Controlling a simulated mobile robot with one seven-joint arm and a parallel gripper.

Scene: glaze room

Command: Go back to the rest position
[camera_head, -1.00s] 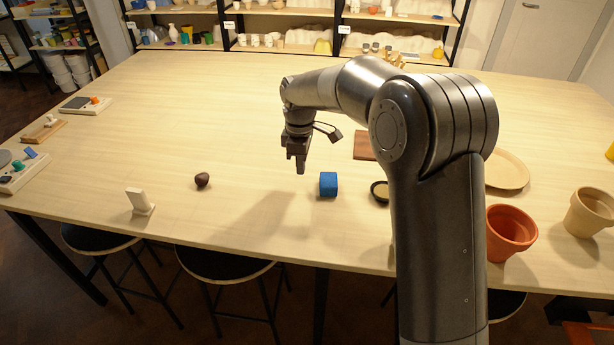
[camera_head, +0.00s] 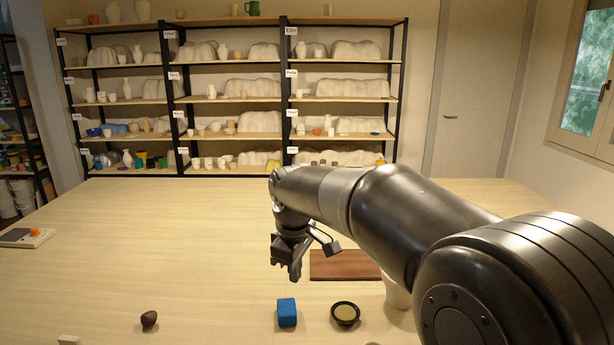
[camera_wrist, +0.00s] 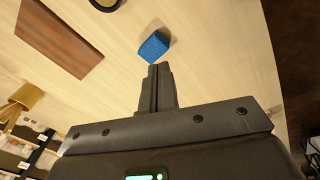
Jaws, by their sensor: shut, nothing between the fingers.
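My gripper (camera_head: 293,270) is shut and empty, held above the wooden table (camera_head: 150,230) and pointing down. In the wrist view its closed fingers (camera_wrist: 160,70) show against the tabletop, with the blue block just beyond their tips. The blue block (camera_head: 287,312) stands on the table nearer to the camera than the gripper and apart from it. It also shows in the wrist view (camera_wrist: 154,46). My arm comes in from the right and hides part of the table.
A black bowl (camera_head: 346,314) is right of the block and a dark brown lump (camera_head: 149,319) is to its left. A brown board (camera_head: 343,265) lies behind the bowl. A device with an orange knob (camera_head: 30,237) is at the far left. Shelves (camera_head: 230,136) of pottery stand behind the table.

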